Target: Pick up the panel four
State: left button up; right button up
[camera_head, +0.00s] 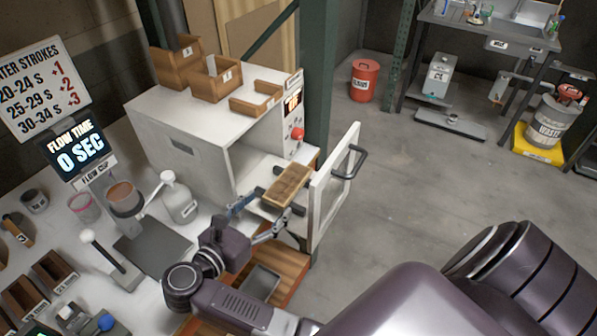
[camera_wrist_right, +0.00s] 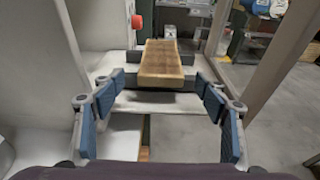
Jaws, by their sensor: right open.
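A flat wooden panel (camera_head: 287,186) lies on dark supports at the mouth of the white oven-like cabinet (camera_head: 200,128), beside its open door. No number can be read on it. It also shows in the right wrist view (camera_wrist_right: 162,62), straight ahead and lengthwise. My right gripper (camera_head: 262,214) is open and empty, just short of the panel's near end. In the right wrist view its blue-padded fingers (camera_wrist_right: 160,97) stand apart to the left and right of the panel's line, with nothing between them. My left gripper is not in view.
The open glazed door (camera_head: 318,205) with a dark handle (camera_head: 350,160) stands close right of the panel. Wooden trays (camera_head: 212,82) sit on the cabinet. A white bottle (camera_head: 180,203) and flow cup (camera_head: 124,198) stand left of my gripper.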

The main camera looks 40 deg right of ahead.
aim_at(283, 188)
jog(key=shift+r+p+x, duration=0.2)
jog(key=shift+p+x, duration=0.2)
jog(key=shift+x, duration=0.55)
jog(key=d+p, duration=0.1)
jog(key=w+d+p, duration=0.1)
jog(key=shift+d+r+p, duration=0.1)
jog(key=shift+d+p, duration=0.2)
jog(key=shift+p, duration=0.05)
jog(key=p+x, duration=0.1)
jog(key=x, duration=0.2)
jog(key=shift+d+f, duration=0.1)
jog(key=shift+f, duration=0.2)
jog(key=c, duration=1.2)
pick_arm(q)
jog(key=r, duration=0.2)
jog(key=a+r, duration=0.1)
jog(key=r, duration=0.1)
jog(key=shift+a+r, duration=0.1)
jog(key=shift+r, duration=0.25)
pick_arm(e)
jog(key=shift+c, duration=0.3)
